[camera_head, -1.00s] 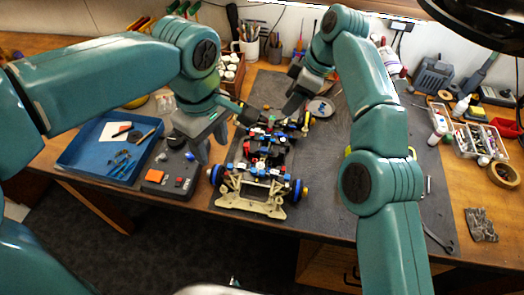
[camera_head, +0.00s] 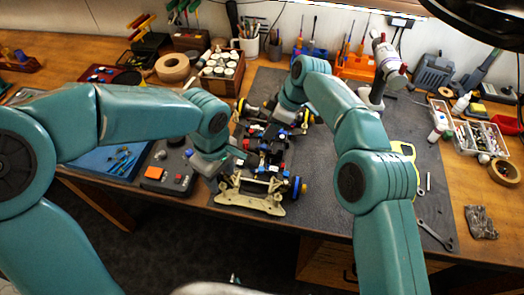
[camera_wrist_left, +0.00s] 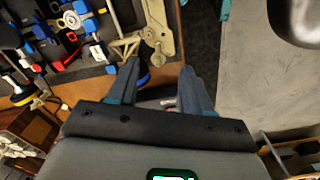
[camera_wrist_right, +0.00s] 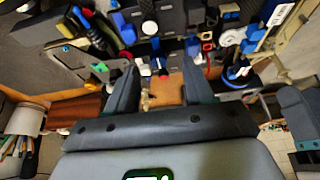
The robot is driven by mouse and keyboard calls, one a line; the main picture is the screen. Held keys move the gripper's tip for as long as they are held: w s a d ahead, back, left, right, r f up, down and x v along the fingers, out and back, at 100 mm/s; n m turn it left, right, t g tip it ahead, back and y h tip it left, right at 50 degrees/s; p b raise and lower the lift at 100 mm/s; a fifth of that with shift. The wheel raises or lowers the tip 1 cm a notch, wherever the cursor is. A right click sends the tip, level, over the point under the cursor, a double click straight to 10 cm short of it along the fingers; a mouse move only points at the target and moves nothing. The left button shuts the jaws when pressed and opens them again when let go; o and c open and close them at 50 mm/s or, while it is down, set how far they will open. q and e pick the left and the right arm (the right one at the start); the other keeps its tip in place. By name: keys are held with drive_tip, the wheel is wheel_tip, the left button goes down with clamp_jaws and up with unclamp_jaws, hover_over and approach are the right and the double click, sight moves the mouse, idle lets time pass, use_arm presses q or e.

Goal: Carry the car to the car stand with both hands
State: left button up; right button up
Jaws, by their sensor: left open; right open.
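The RC car (camera_head: 262,160) sits on the grey mat, its cream front plate (camera_head: 249,198) towards me and blue-hubbed wheels at its sides. It also shows at the upper left in the left wrist view (camera_wrist_left: 78,22) and along the top in the right wrist view (camera_wrist_right: 180,22). My left gripper (camera_head: 222,173) is open at the car's near left corner. My right gripper (camera_head: 287,120) is open by its far right part. Both have nothing between their fingers; contact with the car is unclear. A grey pedestal with red tips (camera_head: 384,68), perhaps the car stand, stands behind right.
A blue tray (camera_head: 110,160) and a dark box with coloured buttons (camera_head: 168,174) lie left of the car. A yellow tool (camera_head: 404,150) and a wrench (camera_head: 434,235) lie on the right. Paint jars (camera_head: 220,72) and an orange tool holder (camera_head: 355,67) stand behind.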

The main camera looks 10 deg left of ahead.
sight(223, 183)
use_arm(q)
wheel_tip(223, 183, down, 2)
drive_tip(key=shift+w+d+f, duration=0.15)
drive_tip(key=shift+f, duration=0.1)
use_arm(e)
drive_tip(key=x, duration=0.2)
drive_tip(key=shift+w+f, duration=0.15)
drive_tip(key=shift+f, duration=0.15)
use_arm(q)
drive_tip(key=shift+s+a+f, duration=0.2)
drive_tip(key=shift+f, duration=0.25)
use_arm(e)
drive_tip(key=shift+s+a+f, duration=0.2)
drive_tip(key=shift+a+f, duration=0.15)
use_arm(q)
drive_tip(key=shift+d, duration=0.1)
use_arm(e)
drive_tip(key=shift+d, duration=0.1)
use_arm(q)
drive_tip(key=shift+w+d, duration=0.1)
drive_tip(key=shift+w, duration=0.05)
use_arm(e)
drive_tip(key=shift+w, duration=0.15)
use_arm(q)
clamp_jaws()
use_arm(e)
clamp_jaws()
